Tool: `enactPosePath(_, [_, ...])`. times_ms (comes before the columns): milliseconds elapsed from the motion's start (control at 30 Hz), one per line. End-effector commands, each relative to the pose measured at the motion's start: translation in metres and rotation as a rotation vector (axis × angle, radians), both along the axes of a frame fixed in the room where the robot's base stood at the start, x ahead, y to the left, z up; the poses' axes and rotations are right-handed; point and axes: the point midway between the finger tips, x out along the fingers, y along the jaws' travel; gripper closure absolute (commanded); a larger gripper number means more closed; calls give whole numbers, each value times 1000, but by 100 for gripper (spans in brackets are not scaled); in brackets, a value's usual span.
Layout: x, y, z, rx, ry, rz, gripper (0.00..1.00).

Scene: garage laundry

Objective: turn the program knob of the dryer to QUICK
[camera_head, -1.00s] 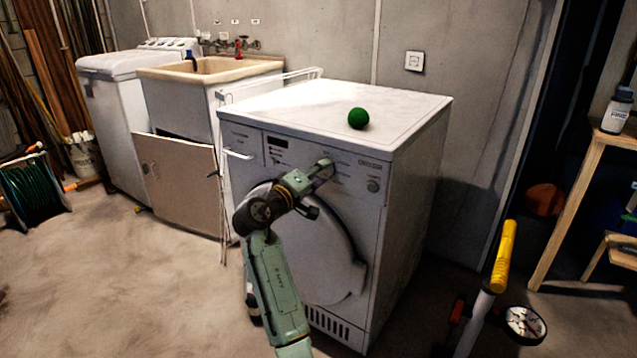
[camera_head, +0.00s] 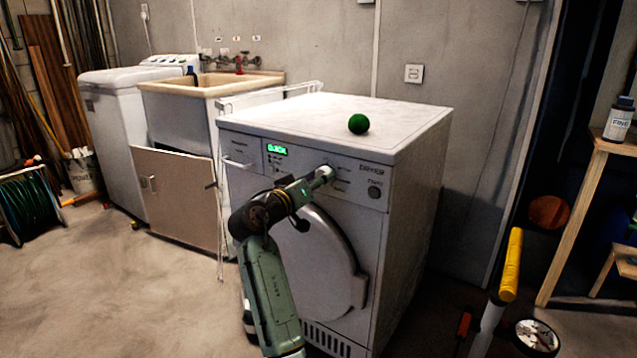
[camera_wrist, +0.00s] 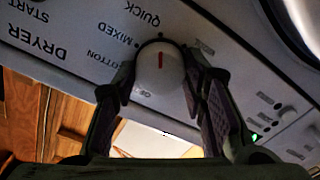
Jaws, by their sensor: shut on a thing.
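The white dryer (camera_head: 300,230) stands in the middle of the head view. Its display (camera_head: 277,150) is lit green and reads QUICK. My gripper (camera_head: 322,175) is at the control panel, shut on the program knob (camera_wrist: 165,80). In the wrist view my gripper's fingers (camera_wrist: 160,72) lie on the knob's two sides. The panel appears upside down there. The knob's red line points up in the picture, just right of the QUICK label (camera_wrist: 142,15). MIXED, COTTON and OFF labels also show around it. In the head view the knob is largely hidden by my gripper.
A green ball (camera_head: 358,124) lies on the dryer top. A small round button (camera_head: 375,192) is at the panel's right. A sink (camera_head: 205,84) stands to the left, with a yellow-handled tool (camera_head: 511,265) at the right front. Open floor lies at the left.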

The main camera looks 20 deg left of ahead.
Motion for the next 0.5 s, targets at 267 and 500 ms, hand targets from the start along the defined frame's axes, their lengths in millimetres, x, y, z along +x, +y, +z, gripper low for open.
enactPosePath(267, [0,0,-1,3,2,0,89])
enactPosePath(500, [0,0,-1,2,1,-1,52])
